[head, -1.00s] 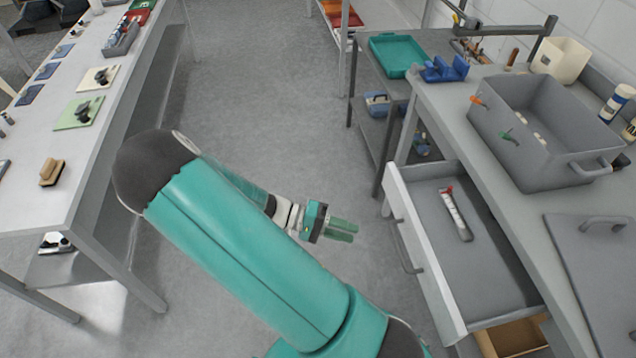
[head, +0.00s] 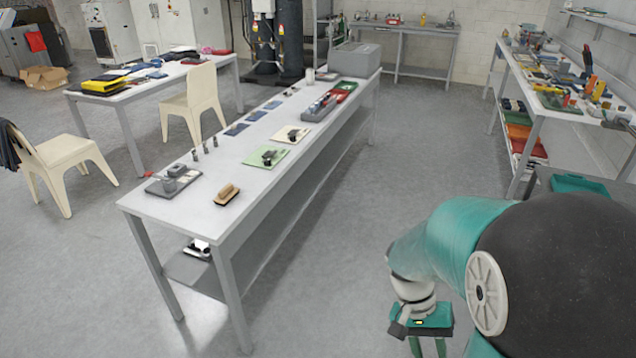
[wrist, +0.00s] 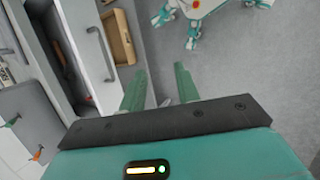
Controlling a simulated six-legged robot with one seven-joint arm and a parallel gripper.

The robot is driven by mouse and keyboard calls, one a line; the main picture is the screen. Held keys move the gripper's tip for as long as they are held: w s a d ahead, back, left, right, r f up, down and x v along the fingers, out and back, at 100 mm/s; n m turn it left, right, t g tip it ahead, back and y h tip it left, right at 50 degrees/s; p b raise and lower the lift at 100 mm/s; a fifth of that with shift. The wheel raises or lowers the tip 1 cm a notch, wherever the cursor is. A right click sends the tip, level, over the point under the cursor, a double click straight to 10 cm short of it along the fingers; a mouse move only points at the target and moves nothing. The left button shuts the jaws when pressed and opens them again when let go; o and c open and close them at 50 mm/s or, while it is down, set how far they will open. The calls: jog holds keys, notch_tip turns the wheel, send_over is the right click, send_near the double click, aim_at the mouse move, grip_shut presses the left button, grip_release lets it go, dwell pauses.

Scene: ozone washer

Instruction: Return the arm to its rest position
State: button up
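My arm is teal with a dark grey joint, folded in close at the lower right of the head view. My gripper (head: 428,347) hangs pointing down at the bottom edge there, its fingertips partly cut off. In the wrist view, the two green fingers of my gripper (wrist: 160,78) stand apart with nothing held between them.
The long grey table (head: 170,205) stands left of my arm, with bare floor (head: 340,230) between. A teal tray (head: 578,184) is at the right. The wrist view shows an open drawer (wrist: 88,20) and a wooden compartment (wrist: 118,40) at the left.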

jog(key=s+a+r+n+t+y, duration=0.1)
jog(key=a+r+n+t, duration=0.1)
jog(key=r+t, duration=0.3)
jog(key=s+a+r+n+t+y, duration=0.2)
jog(key=a+r+n+t, duration=0.1)
jog(key=r, duration=1.1)
jog(key=a+t, duration=0.1)
jog(key=t, duration=0.1)
jog(key=shift+a+t, duration=0.25)
jog(key=shift+t, duration=0.05)
jog(key=shift+d, duration=0.15)
